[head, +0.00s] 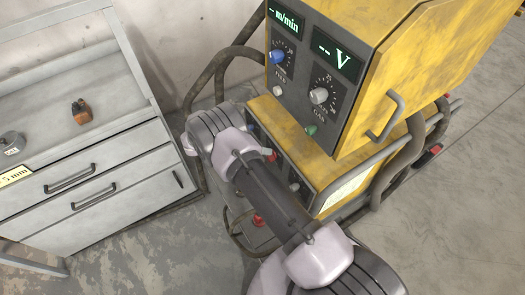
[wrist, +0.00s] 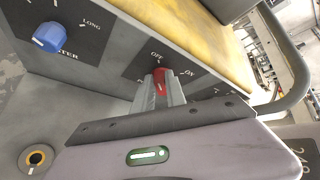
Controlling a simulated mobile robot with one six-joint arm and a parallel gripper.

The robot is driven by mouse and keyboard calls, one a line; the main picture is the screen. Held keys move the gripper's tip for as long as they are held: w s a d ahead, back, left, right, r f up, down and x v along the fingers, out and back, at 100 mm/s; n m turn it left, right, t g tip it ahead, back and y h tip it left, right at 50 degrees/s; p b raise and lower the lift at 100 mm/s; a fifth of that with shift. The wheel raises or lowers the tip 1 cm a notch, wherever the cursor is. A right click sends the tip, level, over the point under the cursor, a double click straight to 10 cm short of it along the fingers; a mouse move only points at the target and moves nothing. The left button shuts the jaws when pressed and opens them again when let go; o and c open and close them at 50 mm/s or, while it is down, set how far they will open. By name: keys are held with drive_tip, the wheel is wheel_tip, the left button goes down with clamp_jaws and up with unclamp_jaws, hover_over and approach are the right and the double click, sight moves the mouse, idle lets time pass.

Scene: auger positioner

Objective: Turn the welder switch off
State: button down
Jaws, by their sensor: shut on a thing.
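The welder switch is a red knob (wrist: 160,77) on the dark lower panel of the yellow welder, in the wrist view. An OFF label sits above it and slightly left; an ON label sits to its right. My gripper (wrist: 158,92) is shut on the red knob, its grey fingers on either side of it. Which label the knob points to I cannot tell. In the head view the welder (head: 415,60) stands at the right, its two displays lit with dashes.
A blue knob (wrist: 47,38) lies left of the switch. A bent metal handle (wrist: 290,90) is at the right. A grey drawer cabinet (head: 90,165) stands left in the head view, with an orange-and-black item (head: 81,111) on top. Hoses run behind the welder.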

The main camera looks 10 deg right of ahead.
drive_tip(key=c, duration=1.4)
unclamp_jaws()
drive_tip(key=shift+o, duration=0.2)
drive_tip(key=p+v, duration=0.3)
drive_tip(key=v, duration=1.4)
drive_tip(key=shift+w+a+r, duration=0.1)
drive_tip(key=shift+a+r, duration=0.05)
drive_tip(key=shift+r, duration=0.05)
